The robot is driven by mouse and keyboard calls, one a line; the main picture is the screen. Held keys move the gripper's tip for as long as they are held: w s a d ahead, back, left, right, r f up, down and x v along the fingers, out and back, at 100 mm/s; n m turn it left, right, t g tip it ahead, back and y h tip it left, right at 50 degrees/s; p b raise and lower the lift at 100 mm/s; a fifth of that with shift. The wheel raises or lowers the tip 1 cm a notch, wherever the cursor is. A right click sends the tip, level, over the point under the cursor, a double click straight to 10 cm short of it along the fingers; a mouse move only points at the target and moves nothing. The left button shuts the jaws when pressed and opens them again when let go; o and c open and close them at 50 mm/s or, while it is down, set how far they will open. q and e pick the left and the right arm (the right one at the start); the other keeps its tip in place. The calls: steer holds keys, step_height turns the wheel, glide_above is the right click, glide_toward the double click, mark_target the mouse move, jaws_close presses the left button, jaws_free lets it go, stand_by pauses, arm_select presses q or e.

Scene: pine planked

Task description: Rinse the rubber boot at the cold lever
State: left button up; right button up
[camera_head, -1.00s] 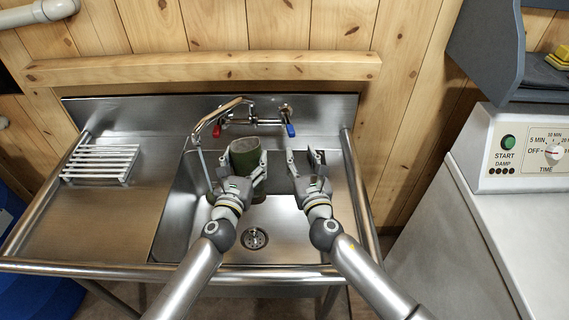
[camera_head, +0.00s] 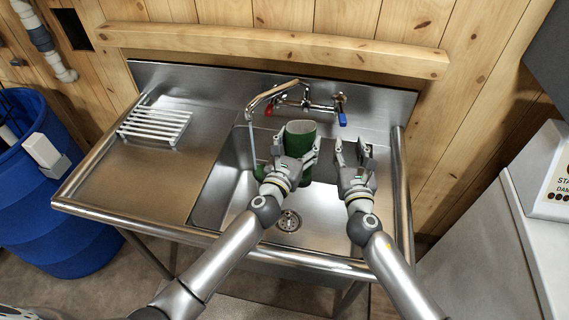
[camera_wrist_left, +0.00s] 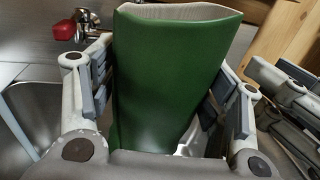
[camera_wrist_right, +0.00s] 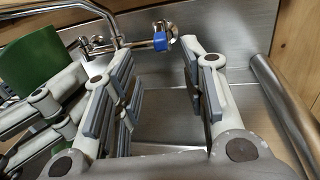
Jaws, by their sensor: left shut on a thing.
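The green rubber boot (camera_head: 300,137) is upright in the sink basin, its open top facing up; in the left wrist view its shaft (camera_wrist_left: 172,85) fills the middle. My left gripper (camera_head: 291,163) is shut on the shaft, fingers on both sides. Part of the green foot shows left of the gripper; the rest is hidden. The cold lever (camera_head: 342,119) is blue, on the back wall behind my right gripper (camera_head: 352,150), which is open and empty; the lever also shows in the right wrist view (camera_wrist_right: 160,41). The spout (camera_head: 270,93) ends left of the boot. A thin pale streak below it looks like water.
The red lever (camera_head: 268,111) is left on the tap. The drain (camera_head: 290,221) is in the front of the basin. A white rack (camera_head: 155,125) lies on the left drainboard. A blue barrel (camera_head: 50,195) stands left, a white machine (camera_head: 500,240) right.

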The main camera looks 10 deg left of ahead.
steer(key=c, duration=0.6)
steer(key=shift+w+d+r+n, duration=0.1)
steer(key=shift+d+n, duration=0.2)
steer(key=shift+n, duration=0.3)
steer(key=shift+c, duration=1.3)
steer(key=d+n, duration=0.1)
steer(key=n, duration=0.1)
steer(key=d+n+y, duration=0.1)
steer(key=n, duration=0.2)
steer(key=w+d+n+y, duration=0.1)
steer(key=n, duration=0.1)
steer(key=shift+w+d+r+n, duration=0.1)
steer(key=shift+d+r+n, duration=0.25)
steer(key=shift+n, duration=0.05)
jaws_close()
steer(key=n+g+y, duration=0.1)
steer(key=n+y, duration=0.1)
steer(key=n, duration=1)
glide_toward(341, 111)
steer(key=w+d, duration=0.6)
steer(key=shift+s+a+f, duration=0.1)
steer(key=shift+s+a, duration=0.05)
steer(key=shift+a, duration=0.6)
steer(key=shift+s+a+f, duration=0.1)
steer(key=shift+s+a, duration=0.05)
steer(key=shift+a, duration=0.55)
steer(key=shift+s+a+f, duration=0.1)
steer(key=shift+s+a, duration=0.05)
steer(key=shift+a, duration=0.6)
